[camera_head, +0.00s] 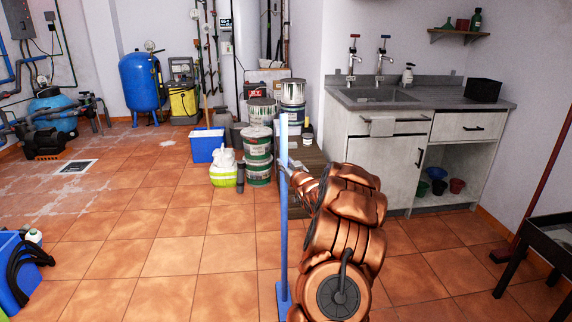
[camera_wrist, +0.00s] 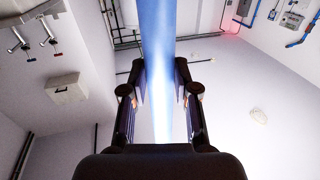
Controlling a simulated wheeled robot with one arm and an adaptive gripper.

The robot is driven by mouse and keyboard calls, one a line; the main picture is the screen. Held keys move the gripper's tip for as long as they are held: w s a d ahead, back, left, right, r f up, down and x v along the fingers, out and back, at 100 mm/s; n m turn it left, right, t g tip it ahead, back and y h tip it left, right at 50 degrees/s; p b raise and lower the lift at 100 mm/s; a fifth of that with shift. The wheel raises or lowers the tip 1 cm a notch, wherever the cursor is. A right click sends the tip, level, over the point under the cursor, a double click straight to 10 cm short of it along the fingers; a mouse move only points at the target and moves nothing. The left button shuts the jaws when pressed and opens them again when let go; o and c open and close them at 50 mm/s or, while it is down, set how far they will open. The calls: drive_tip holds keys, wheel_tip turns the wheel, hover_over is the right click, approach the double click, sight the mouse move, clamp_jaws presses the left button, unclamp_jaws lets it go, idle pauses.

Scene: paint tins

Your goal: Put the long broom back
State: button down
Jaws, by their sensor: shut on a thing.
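A tall blue pole (camera_head: 284,215), which looks like the long broom, stands nearly upright in front of my arm in the head view. Its top is pale and its wider blue lower end (camera_head: 283,296) is near the floor; I cannot tell whether it touches. My gripper (camera_head: 289,173) is shut on the pole around its middle. In the wrist view the blue pole (camera_wrist: 158,50) runs between the two fingers of my gripper (camera_wrist: 160,90). My arm hides part of the floor right of the pole.
Paint tins (camera_head: 258,142) stand stacked behind the pole, beside a blue bin (camera_head: 207,146). A sink cabinet (camera_head: 385,150) is at the right. A reddish pole (camera_head: 543,187) leans at the far right, near a dark table (camera_head: 545,238). The tiled floor at left is mostly clear.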

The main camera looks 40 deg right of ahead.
drive_tip(key=c, duration=0.9)
unclamp_jaws()
drive_tip(key=shift+s+a+r, duration=0.1)
drive_tip(key=shift+s, duration=0.35)
drive_tip(key=shift+v, duration=5.6)
drive_tip(key=shift+w+a, duration=0.1)
drive_tip(key=shift+a, duration=0.05)
